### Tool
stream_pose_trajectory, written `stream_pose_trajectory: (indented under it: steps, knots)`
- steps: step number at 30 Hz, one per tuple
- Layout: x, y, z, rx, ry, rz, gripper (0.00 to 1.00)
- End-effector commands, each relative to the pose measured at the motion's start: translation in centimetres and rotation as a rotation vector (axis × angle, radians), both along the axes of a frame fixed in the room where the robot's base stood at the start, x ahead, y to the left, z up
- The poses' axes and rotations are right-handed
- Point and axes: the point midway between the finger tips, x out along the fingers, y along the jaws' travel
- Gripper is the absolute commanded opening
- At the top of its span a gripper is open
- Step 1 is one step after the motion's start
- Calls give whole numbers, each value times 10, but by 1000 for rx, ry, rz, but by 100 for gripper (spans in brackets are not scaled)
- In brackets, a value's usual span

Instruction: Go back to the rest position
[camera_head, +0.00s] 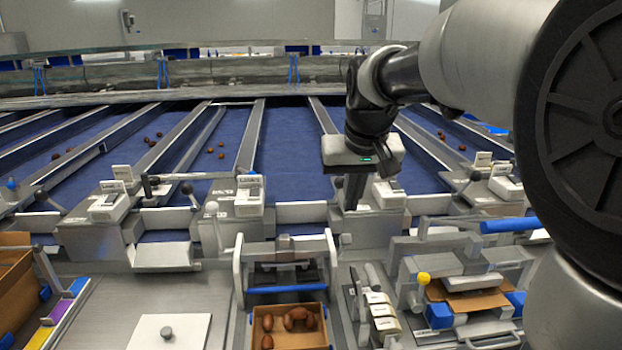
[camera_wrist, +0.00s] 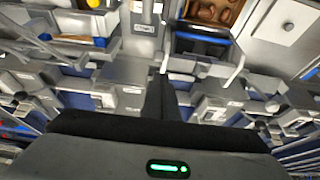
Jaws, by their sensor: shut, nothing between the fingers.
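My gripper (camera_head: 350,207) points down above the row of grey units at the near ends of the blue lanes, right of the picture's middle. Its dark fingers are together with nothing between them. In the wrist view my gripper (camera_wrist: 166,82) shows as two dark fingers close together, with the grey units beyond them. Whether the fingertips touch anything below cannot be told. My arm reaches in from the right and hides part of the lanes.
A cardboard box (camera_head: 257,327) with several dates stands at the front centre, behind it a grey frame (camera_head: 238,270). Blue lanes (camera_head: 290,150) carry scattered dates. A white plate with a knob (camera_head: 190,333) lies front left. Levers and handles stand close around my gripper.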

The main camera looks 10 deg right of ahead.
Motion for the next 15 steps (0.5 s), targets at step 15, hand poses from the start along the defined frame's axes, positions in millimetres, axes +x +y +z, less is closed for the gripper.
stream_pose_trajectory:
  steps: [15]
  knots:
    - [-213,-2,72,0,-81,0,0]
